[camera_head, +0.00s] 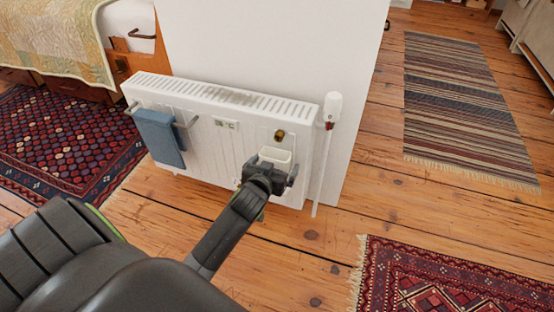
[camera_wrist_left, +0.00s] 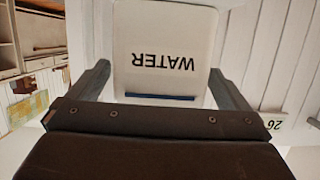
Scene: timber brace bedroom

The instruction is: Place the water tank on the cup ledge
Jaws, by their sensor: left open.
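The water tank (camera_wrist_left: 162,38) is a white box with rounded corners. In the left wrist view it shows the word WATER upside down and a dark blue line. In the head view the tank (camera_head: 275,154) is small and white, in front of the right part of the radiator's face. My left gripper (camera_head: 275,170) is open, with its fingers on either side of the tank; I cannot tell whether they touch it. The gripper (camera_wrist_left: 158,72) also spans the tank in the left wrist view. I cannot make out a cup ledge. My right gripper is not in view.
The white radiator (camera_head: 190,120) has a slotted top, and a blue towel (camera_head: 158,138) hangs on its rail. A pipe with a white valve knob (camera_head: 332,106) stands at its right end. A bed (camera_head: 55,35) is at upper left. Rugs lie on the open plank floor.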

